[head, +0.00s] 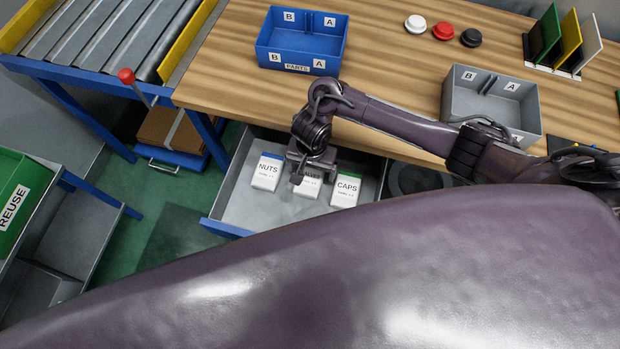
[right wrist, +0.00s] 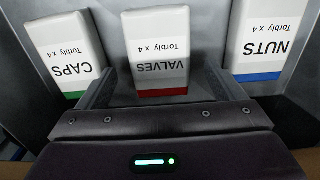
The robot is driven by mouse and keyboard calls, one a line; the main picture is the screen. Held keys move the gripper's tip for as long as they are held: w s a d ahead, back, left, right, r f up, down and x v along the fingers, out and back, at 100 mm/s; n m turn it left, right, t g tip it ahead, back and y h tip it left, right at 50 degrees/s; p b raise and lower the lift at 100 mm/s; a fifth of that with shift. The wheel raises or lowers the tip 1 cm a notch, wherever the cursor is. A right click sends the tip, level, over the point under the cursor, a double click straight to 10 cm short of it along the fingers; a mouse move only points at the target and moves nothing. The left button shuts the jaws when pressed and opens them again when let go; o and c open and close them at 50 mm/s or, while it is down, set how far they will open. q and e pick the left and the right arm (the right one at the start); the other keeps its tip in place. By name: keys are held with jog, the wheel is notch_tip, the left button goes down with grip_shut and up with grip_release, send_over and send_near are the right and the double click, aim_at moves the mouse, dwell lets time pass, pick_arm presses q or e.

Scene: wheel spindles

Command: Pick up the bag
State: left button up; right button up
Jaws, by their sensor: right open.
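Three white bags stand in an open grey drawer (head: 232,205). The NUTS bag (head: 267,171) has a blue edge and is at the left in the head view. The VALVES bag (head: 308,188) is in the middle, partly hidden by my gripper. The CAPS bag (head: 346,190) has a green edge and is at the right. My right gripper (head: 304,173) is open over the VALVES bag. In the right wrist view the VALVES bag (right wrist: 158,50), with its red edge, shows between the two fingers; I cannot tell whether they touch it. My left gripper is not in view.
The wooden table (head: 230,85) overhangs the drawer's back. A blue bin (head: 300,68) and a grey bin (head: 515,127) stand on it. A roller conveyor (head: 95,40) is at upper left, a green REUSE bin (head: 12,200) at far left.

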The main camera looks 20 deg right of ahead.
jog(key=shift+f, duration=0.75)
jog(key=c, duration=1.1)
jog(key=shift+c, duration=0.2)
